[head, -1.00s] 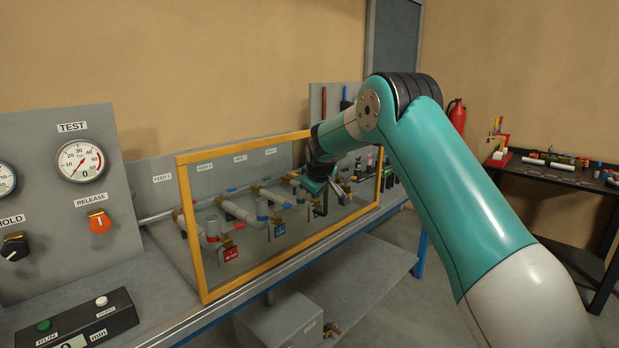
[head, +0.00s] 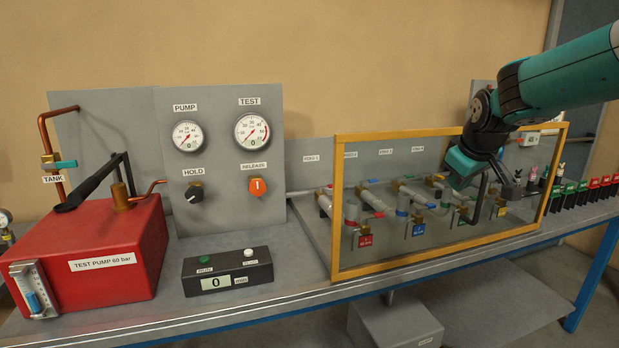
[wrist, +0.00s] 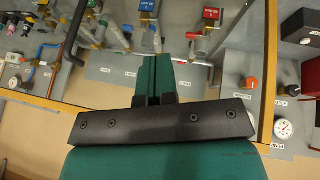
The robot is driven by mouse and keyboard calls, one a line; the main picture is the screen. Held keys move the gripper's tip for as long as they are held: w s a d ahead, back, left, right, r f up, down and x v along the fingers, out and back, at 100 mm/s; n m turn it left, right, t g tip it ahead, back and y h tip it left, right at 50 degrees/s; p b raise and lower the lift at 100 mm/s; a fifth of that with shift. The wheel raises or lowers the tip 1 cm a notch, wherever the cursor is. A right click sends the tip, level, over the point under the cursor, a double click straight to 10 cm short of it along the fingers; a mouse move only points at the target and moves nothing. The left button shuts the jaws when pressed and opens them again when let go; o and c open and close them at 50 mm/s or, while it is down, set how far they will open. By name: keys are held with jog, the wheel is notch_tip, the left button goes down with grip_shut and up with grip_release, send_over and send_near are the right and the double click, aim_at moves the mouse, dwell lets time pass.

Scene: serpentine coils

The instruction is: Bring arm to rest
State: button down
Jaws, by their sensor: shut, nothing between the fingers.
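My gripper (wrist: 158,65) shows in the wrist view with its two teal fingers close together and nothing between them. In the head view my arm comes in from the upper right, and the teal gripper body (head: 462,168) overlaps the yellow-framed guard (head: 400,265). Its fingertips are hard to make out there. Valves and pipe coils (head: 405,200) show through the guard, around and below the gripper in the picture. I cannot tell how much space lies between the gripper and the guard.
A grey panel with a test gauge (head: 252,131) and an orange release knob (head: 257,187) stands left of the guard. A red test pump (head: 95,260) and a black timer box (head: 228,272) sit further left. Red and green blocks (head: 595,190) line the bench's right end.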

jog(key=s+a+f+n+g+y, duration=0.1)
jog(key=s+a+g+y, duration=0.2)
jog(key=s+a, duration=1.2)
jog(key=s+a+f+g+y, duration=0.1)
jog(key=s, duration=0.9)
jog(key=s+a+f+n+g+y, duration=0.1)
jog(key=s+a+f+g, duration=0.1)
jog(key=s, duration=0.9)
jog(key=shift+s+a, duration=0.15)
jog(key=shift+a, duration=0.15)
jog(key=shift+f, duration=0.1)
